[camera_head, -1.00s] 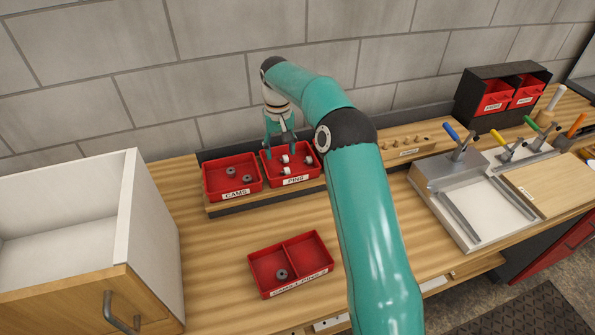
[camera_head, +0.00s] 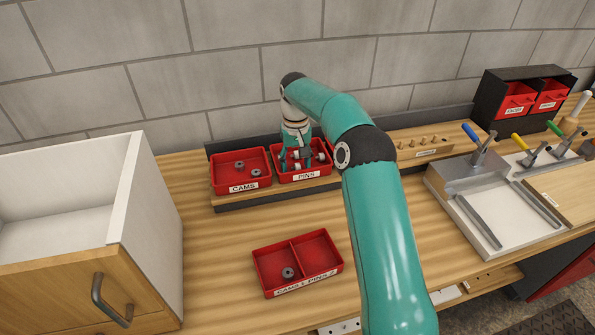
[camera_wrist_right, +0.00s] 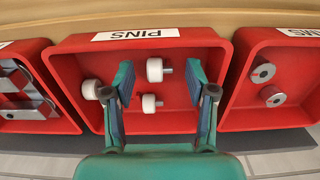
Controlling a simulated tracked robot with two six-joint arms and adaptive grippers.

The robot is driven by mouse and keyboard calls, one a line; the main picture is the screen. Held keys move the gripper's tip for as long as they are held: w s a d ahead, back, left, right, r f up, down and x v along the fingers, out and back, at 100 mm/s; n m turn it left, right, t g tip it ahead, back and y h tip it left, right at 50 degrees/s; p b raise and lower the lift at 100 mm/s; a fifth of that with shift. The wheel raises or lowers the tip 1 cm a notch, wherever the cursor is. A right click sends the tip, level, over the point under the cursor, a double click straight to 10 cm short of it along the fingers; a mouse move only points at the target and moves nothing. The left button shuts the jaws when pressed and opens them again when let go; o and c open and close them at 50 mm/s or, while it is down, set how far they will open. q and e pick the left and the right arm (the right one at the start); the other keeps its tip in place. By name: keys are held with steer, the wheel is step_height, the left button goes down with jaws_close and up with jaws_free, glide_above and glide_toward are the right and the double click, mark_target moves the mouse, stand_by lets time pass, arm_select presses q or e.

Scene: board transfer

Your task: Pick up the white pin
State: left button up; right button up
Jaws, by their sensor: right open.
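Three white pins with grey metal shanks lie in the red PINS tray (camera_head: 318,174). In the right wrist view, one pin (camera_wrist_right: 154,70) and a second pin (camera_wrist_right: 149,104) lie between my fingers, apart from both. A third pin (camera_wrist_right: 91,89) lies beside the left-hand finger, which hides part of it. My right gripper (camera_wrist_right: 162,86) is open and empty. In the head view, my right gripper (camera_head: 302,163) is down at the PINS tray and partly hides the pins. My left gripper is not in view.
A red CAMS tray (camera_head: 238,184) with grey cams adjoins on the left. A two-part red tray (camera_head: 297,287) with one cam stands in front; its right compartment is empty. A white open cabinet (camera_head: 140,200) stands at left. A clamp fixture (camera_head: 465,220) stands at right.

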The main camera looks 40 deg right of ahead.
steer(key=c, duration=0.8)
steer(key=shift+c, duration=0.2)
steer(key=shift+r, duration=0.15)
